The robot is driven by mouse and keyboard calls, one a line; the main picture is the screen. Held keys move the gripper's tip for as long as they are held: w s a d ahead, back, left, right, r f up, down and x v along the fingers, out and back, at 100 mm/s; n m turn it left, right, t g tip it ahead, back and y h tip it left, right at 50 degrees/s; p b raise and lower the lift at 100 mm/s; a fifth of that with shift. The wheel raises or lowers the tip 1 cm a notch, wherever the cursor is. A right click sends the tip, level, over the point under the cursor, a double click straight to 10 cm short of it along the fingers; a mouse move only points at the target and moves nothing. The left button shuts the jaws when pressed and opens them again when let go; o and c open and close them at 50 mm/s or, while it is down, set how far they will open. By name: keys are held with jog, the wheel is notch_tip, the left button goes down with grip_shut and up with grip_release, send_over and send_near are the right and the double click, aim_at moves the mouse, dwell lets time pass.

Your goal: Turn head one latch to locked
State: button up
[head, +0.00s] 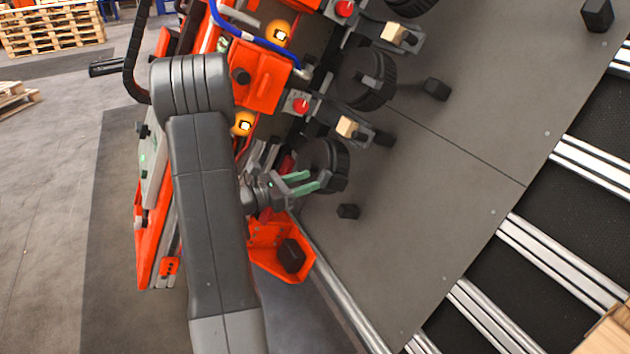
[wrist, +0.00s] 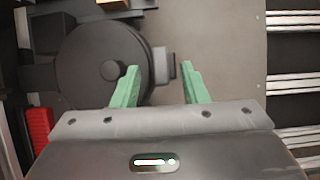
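My gripper (head: 315,180) has two green fingers, held apart with nothing gripped. It is at the lowest of several black wheel-like heads (head: 340,160) on the orange machine. The left finger overlaps the head in the picture. I see no readable locked marking.
More wheel heads (head: 368,80) line the machine above, with red buttons (head: 301,105), lit lamps (head: 243,124) and tan-ended blocks (head: 347,127). An orange bracket (head: 268,240) lies below my gripper. A grey plate (head: 430,230) with small black blocks (head: 348,211) is at the right, mostly bare.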

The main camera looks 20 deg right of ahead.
aim_at(321, 177)
jog(key=shift+w+d, duration=0.1)
jog(key=shift+d, duration=1.55)
grip_shut()
